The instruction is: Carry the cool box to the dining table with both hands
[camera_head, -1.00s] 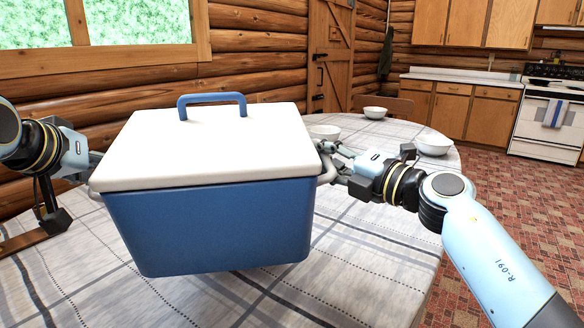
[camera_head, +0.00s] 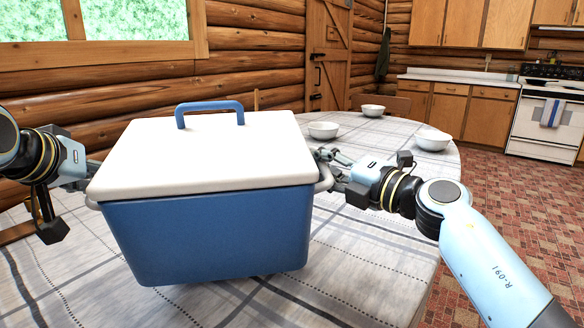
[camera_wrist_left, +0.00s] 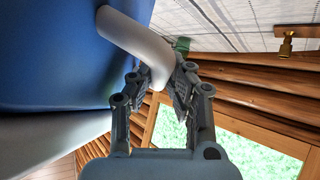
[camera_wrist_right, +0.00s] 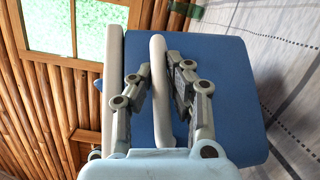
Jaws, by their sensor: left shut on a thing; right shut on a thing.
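The cool box (camera_head: 205,240) is blue with a white lid and a blue top handle. It is level between my two arms in the head view, over the dining table (camera_head: 350,265) with its plaid cloth. I cannot tell whether its base touches the cloth. My right gripper (camera_head: 328,168) is shut on the grey side handle, which shows in the right wrist view (camera_wrist_right: 160,90). My left gripper (camera_wrist_left: 160,85) is shut on the other grey side handle (camera_wrist_left: 135,45) in the left wrist view. In the head view the box partly hides the left fingers.
White bowls stand on the far part of the table: one close behind the box (camera_head: 323,130), one at the back (camera_head: 373,110), one at the right (camera_head: 432,139). A chair back (camera_head: 395,104) is beyond the table. The cloth right of the box is bare.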

